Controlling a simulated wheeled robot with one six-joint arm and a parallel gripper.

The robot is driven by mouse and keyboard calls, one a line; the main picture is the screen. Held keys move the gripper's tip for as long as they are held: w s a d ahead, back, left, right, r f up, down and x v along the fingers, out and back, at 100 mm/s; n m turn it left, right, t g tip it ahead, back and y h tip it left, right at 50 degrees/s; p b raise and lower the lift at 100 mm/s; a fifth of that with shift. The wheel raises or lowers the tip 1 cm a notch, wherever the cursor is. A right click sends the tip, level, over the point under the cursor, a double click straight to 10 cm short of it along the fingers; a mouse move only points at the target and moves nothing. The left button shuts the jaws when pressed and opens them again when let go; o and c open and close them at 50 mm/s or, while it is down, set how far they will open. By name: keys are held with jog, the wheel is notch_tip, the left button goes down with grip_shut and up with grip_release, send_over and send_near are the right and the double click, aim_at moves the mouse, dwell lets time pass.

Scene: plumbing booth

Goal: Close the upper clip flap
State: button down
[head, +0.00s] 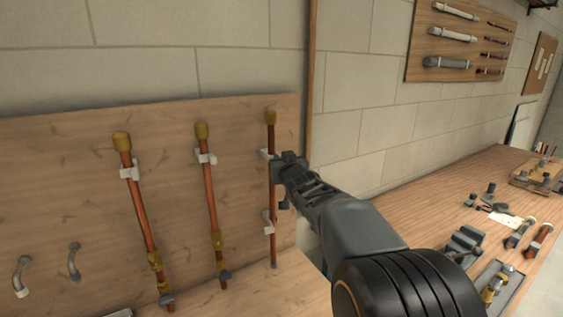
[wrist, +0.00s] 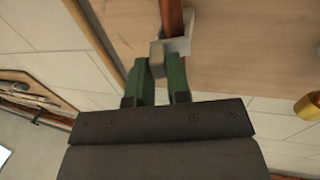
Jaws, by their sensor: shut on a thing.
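A copper pipe (head: 272,200) with a brass cap stands upright against the wooden panel, to the right of two other pipes. The upper clip (head: 265,154) is pale grey and sits on this pipe below its cap. In the wrist view the upper clip (wrist: 180,46) lies around the pipe (wrist: 171,15), with its small grey flap (wrist: 157,56) at the fingertips. My gripper (head: 286,162) is at the clip's right side, shut on the flap. The green fingers (wrist: 161,76) show in the wrist view. The fingers partly hide the flap, and its exact angle is unclear.
A lower clip (head: 268,220) holds the same pipe further down. A workbench (head: 430,190) with tools and fittings stands at the right along the tiled wall.

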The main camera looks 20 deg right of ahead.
jog(key=n+y+p, duration=0.1)
jog(key=p, duration=0.2)
jog(key=n+y+p, duration=0.1)
jog(key=y+p, duration=0.1)
jog(key=p, duration=0.1)
jog(key=d+n+y+p, duration=0.1)
jog(key=p, duration=0.2)
jog(key=shift+w+r+y, duration=0.2)
jog(key=shift+w+y, duration=0.2)
jog(key=c, duration=1.1)
grip_release()
jog(key=shift+f, duration=0.15)
jog(key=s, duration=0.4)
jog(key=s+d+b, duration=0.1)
jog(key=s, duration=0.4)
jog(key=s+b, duration=0.1)
jog(key=s, duration=0.3)
jog(key=shift+s+d, duration=0.35)
